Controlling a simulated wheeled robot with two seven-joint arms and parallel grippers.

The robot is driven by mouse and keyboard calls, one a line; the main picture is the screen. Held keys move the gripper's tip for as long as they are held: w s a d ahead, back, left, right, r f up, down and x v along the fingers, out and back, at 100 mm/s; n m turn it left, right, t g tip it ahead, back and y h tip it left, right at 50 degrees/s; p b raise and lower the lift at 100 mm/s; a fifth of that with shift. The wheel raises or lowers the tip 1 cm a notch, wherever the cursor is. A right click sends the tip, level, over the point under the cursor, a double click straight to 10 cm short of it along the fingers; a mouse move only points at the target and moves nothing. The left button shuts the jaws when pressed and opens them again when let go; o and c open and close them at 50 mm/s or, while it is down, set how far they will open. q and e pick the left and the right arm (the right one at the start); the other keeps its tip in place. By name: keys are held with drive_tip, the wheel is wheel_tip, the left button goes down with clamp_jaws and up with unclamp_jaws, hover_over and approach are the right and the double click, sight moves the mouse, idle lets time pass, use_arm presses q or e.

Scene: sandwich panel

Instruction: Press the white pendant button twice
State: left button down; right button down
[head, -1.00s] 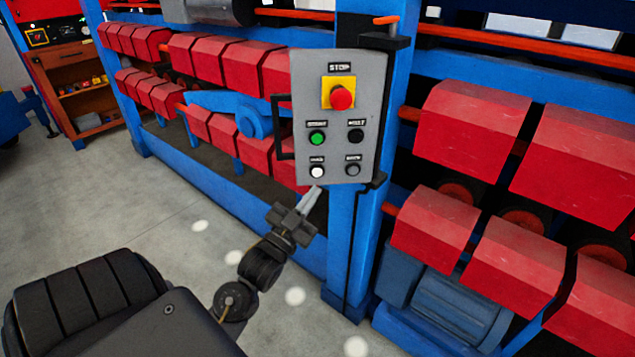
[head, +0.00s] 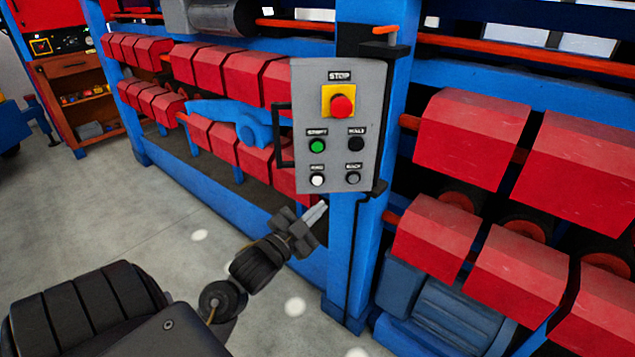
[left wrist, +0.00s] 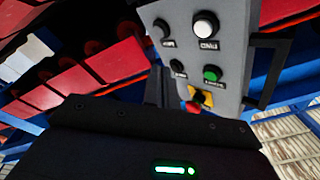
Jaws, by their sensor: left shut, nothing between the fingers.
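The grey pendant panel (head: 330,110) hangs on a blue post. Its white button (head: 317,180) is at the lower left, below the green button (head: 317,146). A black button (head: 355,144), a grey button (head: 353,179) and a red stop knob on a yellow plate (head: 341,104) share the panel. In the left wrist view the white button (left wrist: 205,25) is near the top, on the upside-down panel. My left gripper (head: 322,208) is shut and empty, its tips just below the panel's lower edge and apart from the white button. My right gripper is out of view.
A black handle (head: 281,136) sticks out on the panel's left side. The blue post (head: 342,250) stands behind it. Red-covered rollers (head: 470,135) line the machine on both sides. Grey floor (head: 150,210) is open at the left.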

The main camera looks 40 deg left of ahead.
sight(317, 180)
use_arm(q)
drive_tip(key=w+a, duration=0.5)
idle(0.3)
drive_tip(key=shift+w+a, duration=0.1)
drive_tip(key=shift+a, duration=0.05)
idle(1.9)
drive_tip(key=shift+w+a, duration=0.2)
drive_tip(key=shift+w+a, duration=0.25)
idle(0.9)
drive_tip(key=shift+s, duration=0.1)
drive_tip(key=shift+s+d+p, duration=0.3)
drive_tip(key=shift+s+d, duration=0.2)
drive_tip(key=shift+d, duration=0.1)
